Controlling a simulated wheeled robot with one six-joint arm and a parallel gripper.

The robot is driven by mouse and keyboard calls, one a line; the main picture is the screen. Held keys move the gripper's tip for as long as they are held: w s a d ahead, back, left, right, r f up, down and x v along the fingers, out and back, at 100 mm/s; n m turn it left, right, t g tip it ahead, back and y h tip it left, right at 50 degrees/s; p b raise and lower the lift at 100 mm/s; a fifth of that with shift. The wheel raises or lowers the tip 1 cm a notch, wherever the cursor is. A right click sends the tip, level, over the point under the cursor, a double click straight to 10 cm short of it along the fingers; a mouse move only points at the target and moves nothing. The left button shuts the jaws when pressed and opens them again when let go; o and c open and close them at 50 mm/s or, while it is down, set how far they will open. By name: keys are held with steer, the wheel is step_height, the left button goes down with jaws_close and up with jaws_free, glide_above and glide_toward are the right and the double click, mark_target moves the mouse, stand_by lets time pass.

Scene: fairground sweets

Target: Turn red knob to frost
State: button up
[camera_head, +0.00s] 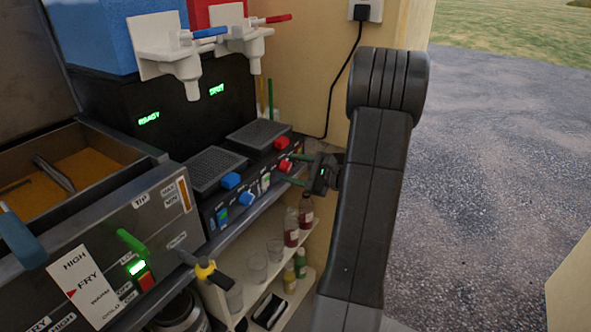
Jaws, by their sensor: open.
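The slush machine's front panel (262,184) has a lower red knob (284,165) at its right end. Another red knob (281,143) sits just above it. My gripper (292,169) is open, reaching in from the right with its two fingers pointing left at the panel. One finger is above the lower red knob and the other is below it. I cannot tell whether they touch it. The small labels by the knob are too small to read.
Two blue knobs (230,180) are further left on the panel. Blue tank (91,34) and white taps (172,50) stand above the drip trays (258,134). A fryer (110,262) is at left. Bottles (306,211) and cups fill the shelf below. A wall with a plug (365,12) is behind.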

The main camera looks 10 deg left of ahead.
steer(key=v, duration=1.3)
steer(key=shift+d, duration=0.4)
steer(key=shift+s+a, duration=0.1)
steer(key=shift+s, duration=0.05)
steer(key=x, duration=1.3)
steer(key=shift+w+a, duration=0.2)
steer(key=shift+a, duration=0.15)
